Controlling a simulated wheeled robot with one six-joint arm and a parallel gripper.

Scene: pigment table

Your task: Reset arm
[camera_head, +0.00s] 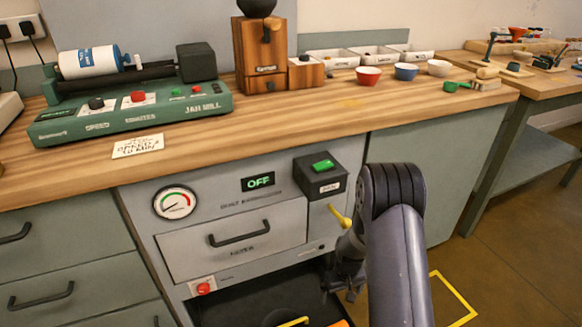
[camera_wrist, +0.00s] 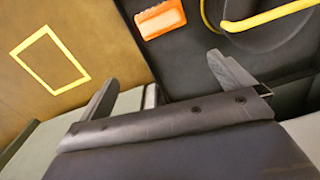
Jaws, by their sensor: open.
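My arm (camera_head: 395,235) reaches down along the front of the grey cabinet, right of its filter drawer. My gripper (camera_head: 343,287) hangs low by the right side of a dark open compartment at the cabinet's foot. In the wrist view my gripper (camera_wrist: 162,68) has its two fingers wide apart with nothing between them. Beyond the fingers lie the floor and the dark compartment floor (camera_wrist: 188,62). The arm hides part of the cabinet's right side.
The compartment holds an orange block (camera_wrist: 160,18) and a dark round thing with a yellow handle (camera_wrist: 268,17). A yellow lever (camera_head: 340,216) sticks out beside my arm. The cabinet display (camera_head: 258,181) reads OFF. A jar mill (camera_head: 130,112) stands on the worktop. Floor at right is clear.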

